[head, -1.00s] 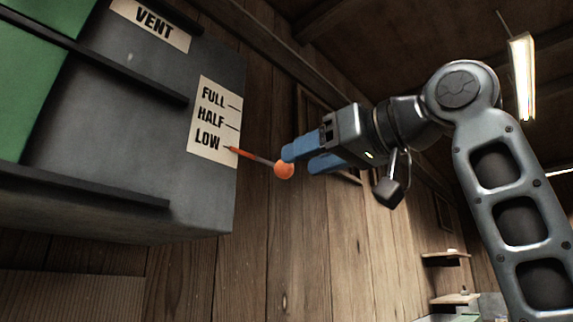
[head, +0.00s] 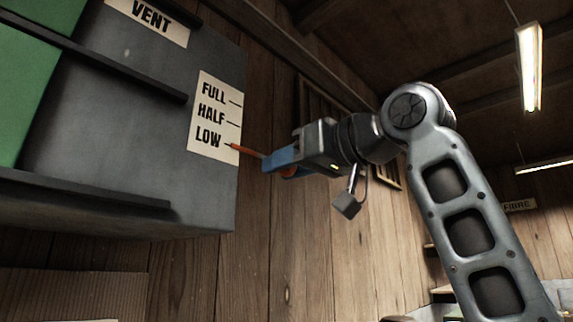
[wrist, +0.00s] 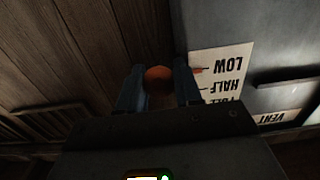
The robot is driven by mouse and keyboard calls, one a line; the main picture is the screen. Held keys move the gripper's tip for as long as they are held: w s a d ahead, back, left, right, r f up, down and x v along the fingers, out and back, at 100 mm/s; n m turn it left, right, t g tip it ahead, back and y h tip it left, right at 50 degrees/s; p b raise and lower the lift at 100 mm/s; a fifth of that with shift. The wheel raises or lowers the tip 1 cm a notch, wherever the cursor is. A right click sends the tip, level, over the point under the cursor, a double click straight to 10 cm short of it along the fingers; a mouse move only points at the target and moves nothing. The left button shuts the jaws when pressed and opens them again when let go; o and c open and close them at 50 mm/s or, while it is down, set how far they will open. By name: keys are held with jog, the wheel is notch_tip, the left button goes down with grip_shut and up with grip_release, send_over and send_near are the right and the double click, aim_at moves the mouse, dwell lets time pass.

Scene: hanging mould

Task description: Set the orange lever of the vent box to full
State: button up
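The grey vent box (head: 110,120) hangs at the left in the head view. Its white label (head: 213,115) reads FULL, HALF, LOW from top to bottom. The orange lever (head: 245,151) comes out beside the label at LOW and slopes slightly down to the right. My gripper (head: 280,162) is at the lever's end, its blue fingers on either side of the round orange knob (wrist: 158,74). In the head view the fingers hide most of the knob. The wrist view shows the knob between the fingertips, but whether they press on it cannot be told.
A plank wall (head: 300,240) runs behind the box and my gripper. A dark ledge (head: 90,190) runs along the box's lower part. The space below and to the right of the lever looks clear. A ceiling lamp (head: 529,68) hangs far to the right.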

grip_shut()
jog(key=shift+r, duration=0.15)
jog(key=shift+s+d+r, duration=0.15)
jog(key=shift+d+r, duration=0.05)
jog(key=shift+r, duration=0.2)
jog(key=shift+s+d+r, duration=0.15)
jog(key=shift+r, duration=0.25)
notch_tip(320, 180, up, 15)
jog(key=g+h, duration=0.1)
jog(key=h, duration=0.1)
jog(key=shift+w+a+g, duration=0.35)
jog(key=shift+a+g, duration=0.05)
jog(key=shift+a, duration=0.05)
jog(key=shift+r, duration=0.15)
jog(key=o, duration=0.5)
grip_release()
jog(key=shift+a, duration=0.1)
